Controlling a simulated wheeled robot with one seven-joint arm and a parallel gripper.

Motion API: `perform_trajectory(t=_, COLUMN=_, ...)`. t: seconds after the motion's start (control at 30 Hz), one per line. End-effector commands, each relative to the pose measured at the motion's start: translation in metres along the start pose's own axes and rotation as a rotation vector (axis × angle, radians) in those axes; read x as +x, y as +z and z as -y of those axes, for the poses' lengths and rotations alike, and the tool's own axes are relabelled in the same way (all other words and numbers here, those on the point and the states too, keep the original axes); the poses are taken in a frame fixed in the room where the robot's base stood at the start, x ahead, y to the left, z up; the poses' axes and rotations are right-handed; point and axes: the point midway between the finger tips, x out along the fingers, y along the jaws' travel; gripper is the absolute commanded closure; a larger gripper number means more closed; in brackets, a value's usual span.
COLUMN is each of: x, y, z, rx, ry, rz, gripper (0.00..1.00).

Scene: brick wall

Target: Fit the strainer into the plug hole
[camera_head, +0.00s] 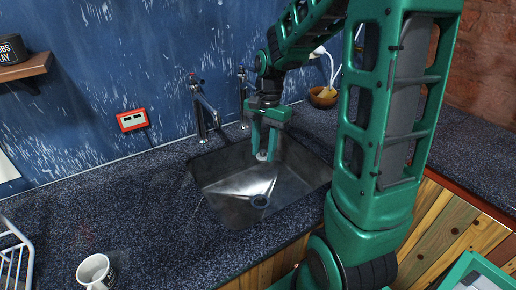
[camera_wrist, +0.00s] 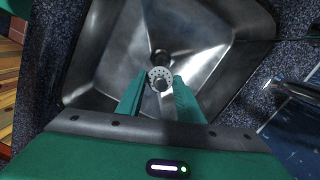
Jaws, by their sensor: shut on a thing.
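The strainer (camera_wrist: 153,75) is a small, light grey, round disc with holes and a dark centre. My gripper (camera_wrist: 160,80) is shut on it, with a fingertip at either side. In the head view my gripper (camera_head: 266,150) points down over the back part of the sink, and the strainer (camera_head: 262,156) shows as a pale spot at its fingertips. The plug hole (camera_head: 260,201) is a dark ring in the sink floor, nearer the front than the gripper. In the wrist view the plug hole (camera_wrist: 160,56) is partly hidden behind the strainer.
The metal sink (camera_head: 215,168) is set in a dark speckled worktop (camera_head: 150,215). Two taps stand behind it, one tap (camera_head: 203,105) reaching over the rim. A white mug (camera_head: 95,271) and a wire rack (camera_head: 15,255) are at the left. A wooden bowl (camera_head: 322,98) stands behind right.

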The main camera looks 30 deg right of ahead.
Motion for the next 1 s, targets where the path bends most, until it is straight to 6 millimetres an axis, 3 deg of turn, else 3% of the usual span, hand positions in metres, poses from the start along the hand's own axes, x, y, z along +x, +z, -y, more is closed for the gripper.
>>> perform_trajectory(t=0.37, x=0.005, y=0.006, z=0.005, rx=-0.014, ry=0.002, rz=0.0, gripper=0.88)
perform_trajectory(t=1.0, x=0.057, y=0.001, z=0.005, rx=-0.014, ry=0.004, rz=0.002, gripper=0.88)
